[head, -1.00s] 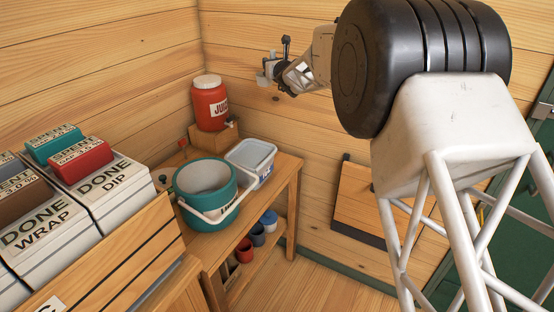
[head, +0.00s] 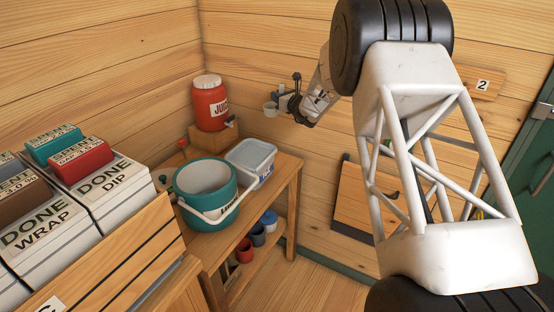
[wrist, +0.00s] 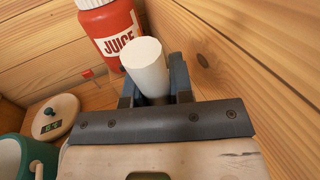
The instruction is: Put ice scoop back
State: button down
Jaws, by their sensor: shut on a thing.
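My gripper (head: 284,104) is up near the back wall, to the right of the red jug and above the table's right end. It is shut on a pale cup-shaped thing (head: 270,109), apparently the ice scoop. In the wrist view its white rounded end (wrist: 147,66) shows between the dark fingers (wrist: 153,90); the rest is hidden. A teal bucket (head: 207,214) with a white handle stands open on the table, below and left of the gripper.
The red juice jug (head: 210,104) stands on a wooden block at the back; it also shows in the wrist view (wrist: 108,30). A round lid (wrist: 57,117) lies near the bucket. Several cups (head: 258,235) sit on the lower shelf. Labelled boxes (head: 95,190) fill the left.

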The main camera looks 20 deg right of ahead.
notch_tip(320, 180, down, 11)
jog(key=s+d+n+g+y, duration=0.1)
jog(key=s+d+n+y, duration=0.1)
jog(key=y, duration=0.1)
jog(key=shift+d+g, duration=0.15)
jog(key=shift+g, duration=0.15)
jog(key=shift+s, duration=0.1)
notch_tip(320, 180, down, 6)
dwell(0.7)
jog(key=shift+f, duration=0.15)
jog(key=shift+f, duration=1.8)
jog(key=shift+f, duration=0.1)
